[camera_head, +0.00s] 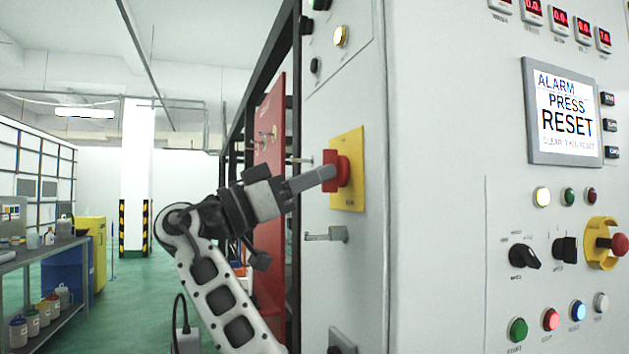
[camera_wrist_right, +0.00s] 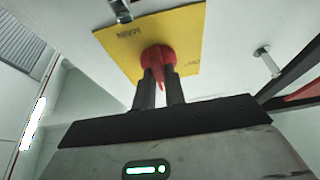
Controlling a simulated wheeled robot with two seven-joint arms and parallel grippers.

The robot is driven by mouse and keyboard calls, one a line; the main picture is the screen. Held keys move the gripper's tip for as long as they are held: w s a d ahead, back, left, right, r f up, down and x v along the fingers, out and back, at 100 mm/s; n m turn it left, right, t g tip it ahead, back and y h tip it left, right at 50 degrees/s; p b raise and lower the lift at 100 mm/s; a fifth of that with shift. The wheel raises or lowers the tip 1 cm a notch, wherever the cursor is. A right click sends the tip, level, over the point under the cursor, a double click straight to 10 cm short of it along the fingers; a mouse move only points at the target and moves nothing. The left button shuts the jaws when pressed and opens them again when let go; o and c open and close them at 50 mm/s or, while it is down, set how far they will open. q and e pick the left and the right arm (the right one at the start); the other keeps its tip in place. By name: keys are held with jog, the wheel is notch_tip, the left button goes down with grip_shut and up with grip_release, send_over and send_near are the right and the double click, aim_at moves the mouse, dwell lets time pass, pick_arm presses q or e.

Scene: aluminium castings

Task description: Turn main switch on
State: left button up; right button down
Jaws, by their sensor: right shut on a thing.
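The main switch is a red rotary knob (camera_head: 343,172) on a yellow plate (camera_head: 350,141), fixed to the side of a grey cabinet. My right gripper (camera_head: 328,174) reaches the knob from the left, with its fingers pointing at the cabinet side. In the right wrist view the two fingers of the gripper (camera_wrist_right: 160,85) are shut on the red knob (camera_wrist_right: 158,58), one on each side of its grip. The yellow plate (camera_wrist_right: 115,35) lies behind it there. My left gripper is not in view.
A cabinet latch handle (camera_head: 327,235) sticks out below the plate. The cabinet front carries a screen (camera_head: 566,115) reading "ALARM PRESS RESET", several buttons, and a red emergency stop (camera_head: 619,244) on a yellow guard. A workbench (camera_head: 40,250) stands far left; the green floor between is free.

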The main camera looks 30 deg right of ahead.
dwell(0.4)
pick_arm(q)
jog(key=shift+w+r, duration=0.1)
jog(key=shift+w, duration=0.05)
pick_arm(e)
jog(key=c, duration=1.5)
grip_release()
jog(key=shift+o, duration=0.2)
pick_arm(q)
jog(key=shift+b, duration=0.35)
pick_arm(e)
jog(key=v, duration=1.6)
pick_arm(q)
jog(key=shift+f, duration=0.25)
